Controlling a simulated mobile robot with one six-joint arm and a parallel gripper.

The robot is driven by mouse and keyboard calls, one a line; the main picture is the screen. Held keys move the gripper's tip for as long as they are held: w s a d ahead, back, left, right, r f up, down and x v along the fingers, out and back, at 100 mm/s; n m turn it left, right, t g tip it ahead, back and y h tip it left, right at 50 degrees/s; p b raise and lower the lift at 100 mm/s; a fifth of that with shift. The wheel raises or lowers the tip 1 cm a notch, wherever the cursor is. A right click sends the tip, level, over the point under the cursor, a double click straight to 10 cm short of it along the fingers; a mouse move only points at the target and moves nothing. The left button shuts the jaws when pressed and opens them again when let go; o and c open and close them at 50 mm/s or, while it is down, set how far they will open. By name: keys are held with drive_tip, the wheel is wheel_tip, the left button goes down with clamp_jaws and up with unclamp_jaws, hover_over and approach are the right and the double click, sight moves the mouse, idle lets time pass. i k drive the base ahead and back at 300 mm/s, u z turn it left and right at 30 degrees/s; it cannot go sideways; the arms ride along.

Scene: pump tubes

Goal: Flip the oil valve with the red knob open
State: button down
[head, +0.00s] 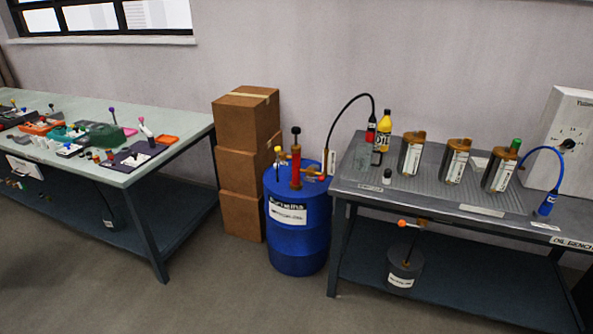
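A blue drum (298,233) stands on the floor between the two tables. A red hand pump (295,167) with a black top stands upright on its lid. A brass-coloured outlet (311,173) with a small red part (321,177) sits to the pump's right, where a black hose (346,107) starts. The hose arches to a nozzle with red on it (370,136) at the left of the oil bench. Which red part is the valve's knob, and how the valve is set, is too small to tell. My gripper is not in view.
The grey oil bench (477,212) holds several canisters (411,155), a yellow oil bottle (384,129) and a blue hose (541,151). A cluttered table (176,150) is at left. Stacked cardboard boxes (240,165) stand behind the drum. The floor (240,290) in front is clear.

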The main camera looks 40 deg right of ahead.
sight(321, 178)
drive_tip(key=u, duration=0.3)
drive_tip(key=i, duration=1.25)
drive_tip(key=z, duration=0.1)
